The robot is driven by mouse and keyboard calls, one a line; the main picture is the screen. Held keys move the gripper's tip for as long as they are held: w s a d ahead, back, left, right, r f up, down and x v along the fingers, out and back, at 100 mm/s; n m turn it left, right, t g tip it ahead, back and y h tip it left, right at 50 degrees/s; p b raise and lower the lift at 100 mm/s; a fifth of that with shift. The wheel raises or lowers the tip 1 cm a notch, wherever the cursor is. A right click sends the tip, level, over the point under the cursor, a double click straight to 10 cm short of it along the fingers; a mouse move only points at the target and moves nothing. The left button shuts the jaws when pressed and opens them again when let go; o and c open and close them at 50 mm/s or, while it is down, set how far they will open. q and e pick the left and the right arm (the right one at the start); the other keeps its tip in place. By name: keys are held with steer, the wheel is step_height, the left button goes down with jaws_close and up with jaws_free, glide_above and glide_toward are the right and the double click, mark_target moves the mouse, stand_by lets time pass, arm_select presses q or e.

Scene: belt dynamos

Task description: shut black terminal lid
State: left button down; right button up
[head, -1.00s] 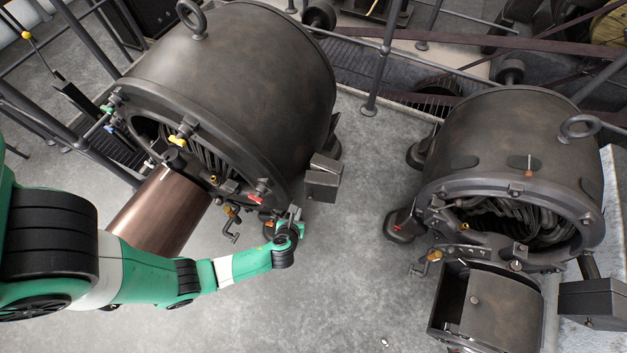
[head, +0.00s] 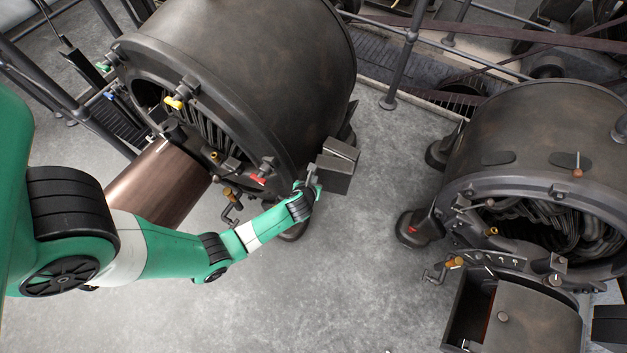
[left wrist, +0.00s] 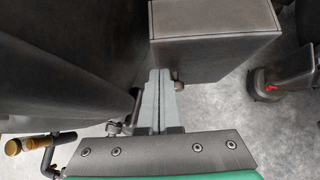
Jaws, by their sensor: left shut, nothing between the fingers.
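The dark terminal box (head: 334,177) sticks out from the right side of the larger, left dynamo. Its lid (head: 342,150) shows as a dark panel at the top and back of the box. In the left wrist view the box's upper face (left wrist: 212,22) fills the top middle, with a thin seam along its near edge. I cannot tell if the lid is fully down. My left gripper (head: 312,182) is at the box's left side, by the dynamo's rim. In the left wrist view its fingers (left wrist: 159,100) are together and empty, just below the box's left edge; contact is unclear.
The left dynamo (head: 250,60) stands close on the gripper's left, with a red-handled clamp (head: 258,180) and a brass-handled crank (head: 230,205) nearby. A second dynamo (head: 545,150) stands at the right with its own dark box (head: 609,326). Bare concrete floor lies between them.

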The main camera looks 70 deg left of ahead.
arm_select(q)
steer(key=shift+w+a, duration=0.1)
steer(key=shift+a, duration=0.05)
steer(key=a+p, duration=0.1)
steer(key=a+m+p, duration=0.1)
steer(key=a+p, duration=0.1)
steer(key=shift+w+t+h, duration=0.2)
steer(key=shift+t+h, duration=0.1)
steer(key=shift+t, duration=0.1)
stand_by(0.3)
